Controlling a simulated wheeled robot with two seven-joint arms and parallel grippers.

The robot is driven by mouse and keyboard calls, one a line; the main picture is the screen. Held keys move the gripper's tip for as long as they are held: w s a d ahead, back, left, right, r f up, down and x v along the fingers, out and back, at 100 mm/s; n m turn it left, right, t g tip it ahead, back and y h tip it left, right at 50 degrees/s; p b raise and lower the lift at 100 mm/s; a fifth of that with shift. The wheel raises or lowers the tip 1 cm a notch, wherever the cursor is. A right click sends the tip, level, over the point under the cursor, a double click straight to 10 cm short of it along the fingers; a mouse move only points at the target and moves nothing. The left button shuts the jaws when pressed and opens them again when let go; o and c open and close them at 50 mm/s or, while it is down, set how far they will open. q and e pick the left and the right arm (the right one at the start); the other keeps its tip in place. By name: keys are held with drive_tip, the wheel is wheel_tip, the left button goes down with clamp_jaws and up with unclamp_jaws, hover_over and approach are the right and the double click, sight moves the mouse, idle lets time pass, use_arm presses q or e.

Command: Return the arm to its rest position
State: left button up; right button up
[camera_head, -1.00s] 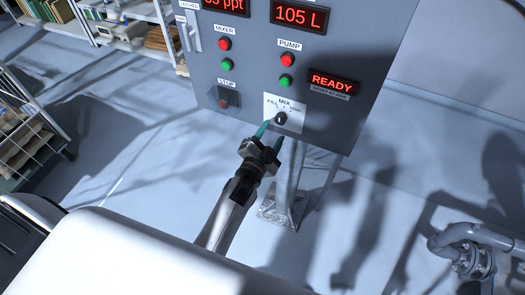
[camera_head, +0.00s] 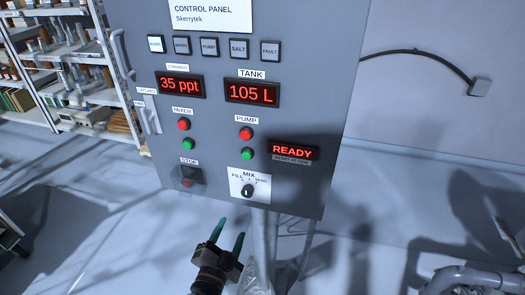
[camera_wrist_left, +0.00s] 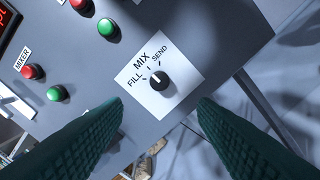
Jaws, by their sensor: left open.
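My left gripper (camera_head: 229,236) is in the lower middle of the head view, below the grey control panel. Its two teal fingers are apart with nothing between them. In the left wrist view the fingers (camera_wrist_left: 155,130) frame the MIX selector knob (camera_wrist_left: 159,80) from below, apart from it. The knob also shows in the head view (camera_head: 247,191), just above the fingertips. My right gripper is not in view.
The control panel (camera_head: 218,140) carries red displays reading 35 ppt, 105 L and READY, plus red and green MIXER and PUMP buttons. A panel post stands beside my gripper. Shelves (camera_head: 75,75) stand at left, and grey pipework (camera_head: 465,280) at lower right. Floor left of the gripper is clear.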

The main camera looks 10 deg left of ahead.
use_arm(q)
drive_tip(key=s+d+f+n+g, duration=0.1)
drive_tip(key=s+f+g, duration=0.2)
drive_tip(key=f, duration=0.6)
drive_tip(key=s+f+n+g, duration=0.1)
drive_tip(key=s+f+g, duration=0.15)
drive_tip(key=f, duration=0.75)
drive_tip(key=s+d+f+n+g, duration=0.15)
drive_tip(key=s+f, duration=0.25)
drive_tip(key=f, duration=0.5)
drive_tip(key=s+a+f+n+g, duration=0.1)
drive_tip(key=s+a+f+g, duration=0.1)
drive_tip(key=s+f, duration=0.4)
drive_tip(key=s+a+f+n+g, duration=0.1)
drive_tip(key=s+a+f+g, duration=0.2)
drive_tip(key=s, duration=1)
drive_tip(key=s+a+f+n+g, duration=0.1)
drive_tip(key=s+a+f+g, duration=0.2)
drive_tip(key=s+f, duration=0.6)
drive_tip(key=shift+s+f+g+y, duration=0.25)
drive_tip(key=shift+f+g, duration=0.2)
drive_tip(key=shift+g, duration=0.55)
drive_tip(key=shift+a+n, duration=0.1)
drive_tip(key=shift+n, duration=0.15)
